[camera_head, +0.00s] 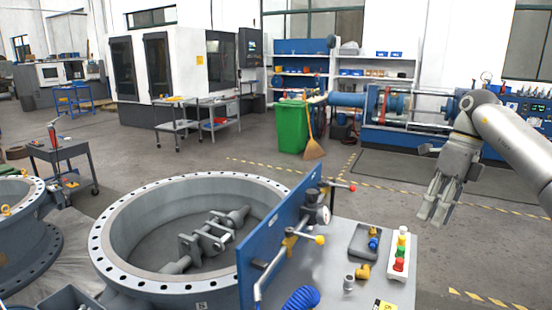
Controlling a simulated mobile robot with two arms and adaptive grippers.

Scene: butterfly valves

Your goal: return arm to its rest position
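My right arm comes in from the right edge, with its gripper (435,212) hanging fingers down over open floor. It is to the right of and above the grey work table (340,290) in the picture. Its fingers look a little apart, with nothing seen between them. My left gripper is not in view. A large grey flanged valve ring (105,255) stands at centre left, with a shaft and bracket piece (205,240) inside it.
A blue upright panel (275,245) with fittings stands on the grey table. Brass fittings (362,271), a dark tray (357,246) and a strip of coloured knobs (400,250) lie there. A green bin (293,126) and broom stand behind. The floor below my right gripper is clear.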

